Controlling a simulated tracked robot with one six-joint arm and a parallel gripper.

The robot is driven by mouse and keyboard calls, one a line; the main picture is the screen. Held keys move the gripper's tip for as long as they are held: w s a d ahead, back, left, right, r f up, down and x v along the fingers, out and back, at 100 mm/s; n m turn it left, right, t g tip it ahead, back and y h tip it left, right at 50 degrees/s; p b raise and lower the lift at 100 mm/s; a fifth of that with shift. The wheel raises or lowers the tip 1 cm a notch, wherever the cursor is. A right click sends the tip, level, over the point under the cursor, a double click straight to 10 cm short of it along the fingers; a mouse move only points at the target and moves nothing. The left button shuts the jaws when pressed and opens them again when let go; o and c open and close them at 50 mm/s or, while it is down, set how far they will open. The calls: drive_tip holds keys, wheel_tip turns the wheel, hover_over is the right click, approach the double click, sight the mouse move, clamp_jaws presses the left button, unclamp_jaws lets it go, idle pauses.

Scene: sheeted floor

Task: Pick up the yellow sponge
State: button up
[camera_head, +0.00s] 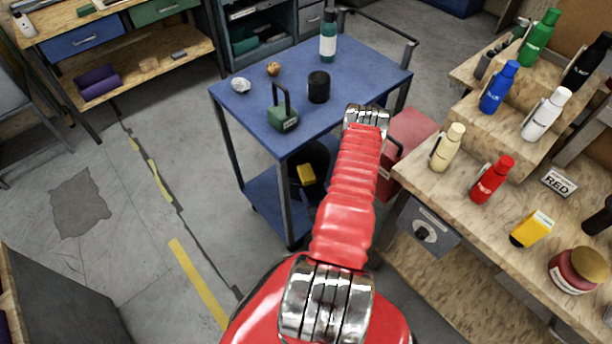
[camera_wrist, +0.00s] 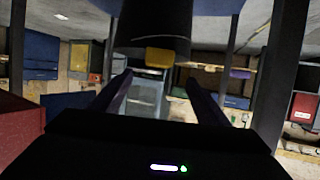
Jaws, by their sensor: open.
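A yellow block that looks like the sponge (camera_head: 306,174) is on the lower level of the blue cart, against a round black container (camera_head: 317,156). In the wrist view, which looks upside down, the yellow sponge (camera_wrist: 160,57) shows at the rim of the black container (camera_wrist: 152,22). I cannot tell how far it sits inside. My gripper (camera_wrist: 158,82) is open and empty, with its two dark fingers spread on either side of the line to the sponge. The sponge is beyond the fingertips. My gripper is hidden in the head view behind my red arm.
The cart top (camera_head: 345,85) holds a green padlock-shaped object (camera_head: 284,118), a black cup (camera_head: 318,87) and a bottle (camera_head: 328,42). Cart legs (camera_wrist: 285,75) stand near my gripper. A wooden bench (camera_head: 455,195) with several bottles and a yellow-black item (camera_head: 532,228) stands right.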

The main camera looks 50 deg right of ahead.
sight(308, 176)
drive_tip(key=x, duration=0.8)
drive_tip(key=shift+a, duration=0.1)
drive_tip(key=shift+w, duration=0.15)
drive_tip(key=shift+d+x, duration=0.25)
drive_tip(key=shift+x, duration=2.35)
drive_tip(key=shift+c, duration=0.2)
drive_tip(key=c, duration=1.2)
drive_tip(key=shift+r, duration=0.1)
